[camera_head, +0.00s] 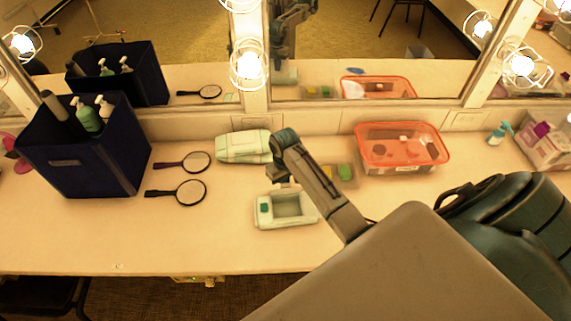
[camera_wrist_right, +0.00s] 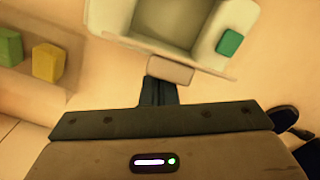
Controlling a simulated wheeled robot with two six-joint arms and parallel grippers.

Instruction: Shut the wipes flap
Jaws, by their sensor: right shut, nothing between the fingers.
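The wipes box (camera_head: 285,211) is a pale box with a green square on its top and a wide recess, standing near the middle of the counter. In the right wrist view the box (camera_wrist_right: 205,62) shows its recess and the green square. A pinkish-tan tab (camera_wrist_right: 171,70) sticks out from its near edge, apparently on the raised flap, seen nearly edge-on. My right gripper (camera_wrist_right: 158,84) is shut and empty, its fingertips right at the tab; I cannot tell if they touch. In the head view my right gripper (camera_head: 289,181) is at the box's back side, partly hidden.
A pale green pack (camera_head: 243,147) lies behind the box. Green (camera_head: 345,173) and yellow blocks and an orange-rimmed bin (camera_head: 401,165) are to the right. Two hand mirrors (camera_head: 190,192) and a navy caddy (camera_head: 110,160) are to the left. The counter in front is clear.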

